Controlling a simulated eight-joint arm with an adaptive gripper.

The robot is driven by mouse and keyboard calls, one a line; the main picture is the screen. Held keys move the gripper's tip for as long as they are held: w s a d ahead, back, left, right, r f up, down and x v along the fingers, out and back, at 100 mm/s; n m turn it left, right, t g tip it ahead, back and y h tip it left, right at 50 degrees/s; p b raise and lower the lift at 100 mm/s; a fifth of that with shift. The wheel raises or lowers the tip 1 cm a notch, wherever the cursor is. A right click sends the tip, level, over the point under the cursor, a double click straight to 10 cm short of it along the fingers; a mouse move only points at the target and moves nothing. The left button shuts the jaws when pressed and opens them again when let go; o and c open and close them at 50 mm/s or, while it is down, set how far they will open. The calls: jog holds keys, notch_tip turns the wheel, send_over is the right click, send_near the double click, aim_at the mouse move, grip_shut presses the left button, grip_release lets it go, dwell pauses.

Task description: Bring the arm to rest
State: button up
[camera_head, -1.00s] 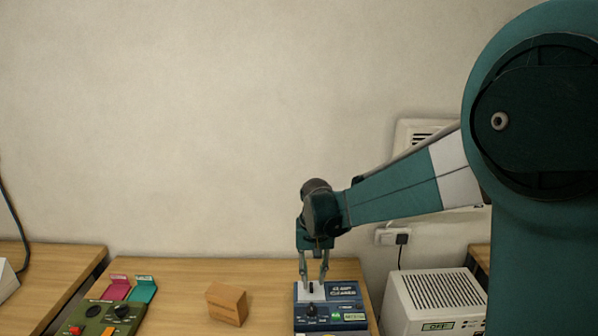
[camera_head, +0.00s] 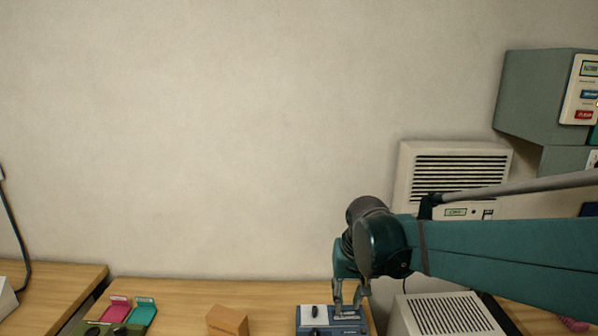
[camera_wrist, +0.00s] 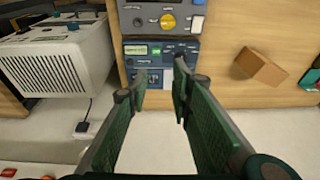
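My gripper (camera_head: 350,309) points down at the lower right of the head view, above or just behind the blue device (camera_head: 330,331). In the wrist view my gripper (camera_wrist: 160,78) has its two green fingers apart, with nothing held between them. The blue device (camera_wrist: 160,58), with its small display, shows just beyond the fingertips. My teal arm reaches in from the right edge of the head view. I cannot tell the exact gap between the fingertips and the device.
A cardboard box (camera_head: 227,321) stands left of the blue device. Pink (camera_head: 117,308) and teal (camera_head: 143,309) pieces lie further left. A white vented unit (camera_head: 447,315) stands at right, beneath a wall vent (camera_head: 455,165). A grey-green cabinet (camera_head: 535,95) hangs upper right. The wall area at left is clear.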

jog(key=s+d+r+t, duration=0.1)
jog(key=s+d, duration=0.3)
jog(key=s, duration=0.5)
jog(key=s+d+r+t, duration=0.1)
jog(key=s+d+t, duration=0.2)
jog(key=s, duration=0.7)
jog(key=shift+s+d+r+t, duration=0.15)
jog(key=shift+d+r+t, duration=0.2)
jog(key=shift+d, duration=0.7)
jog(key=shift+o, duration=0.6)
dwell(1.6)
